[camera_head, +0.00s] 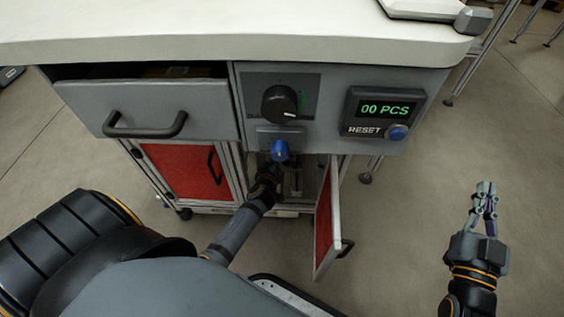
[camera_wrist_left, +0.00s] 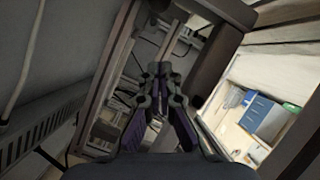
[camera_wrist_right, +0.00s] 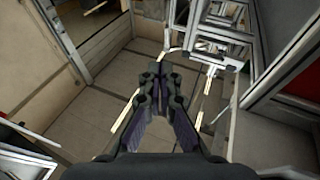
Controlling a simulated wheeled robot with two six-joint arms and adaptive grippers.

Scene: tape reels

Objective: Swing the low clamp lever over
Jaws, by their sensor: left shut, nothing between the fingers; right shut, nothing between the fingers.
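A blue-ended part (camera_head: 280,151) sits low on the front of the bench, below the black dial; I cannot tell if it is the clamp lever. No other lever is clear to me. My left arm reaches to the open cabinet under it; the left fingers are hidden or too dark in the head view. In the left wrist view my left gripper (camera_wrist_left: 160,72) is shut and empty, facing a dim space with metal bars. My right gripper (camera_head: 484,190) is shut and empty over the floor, right of the bench; it also shows in the right wrist view (camera_wrist_right: 158,68).
A red cabinet door (camera_head: 325,225) stands open to the right of my left arm. A drawer (camera_head: 150,108) is slightly open at the left. The black dial (camera_head: 280,103) and the counter display (camera_head: 383,110), reading 00 PCS, are on the bench front.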

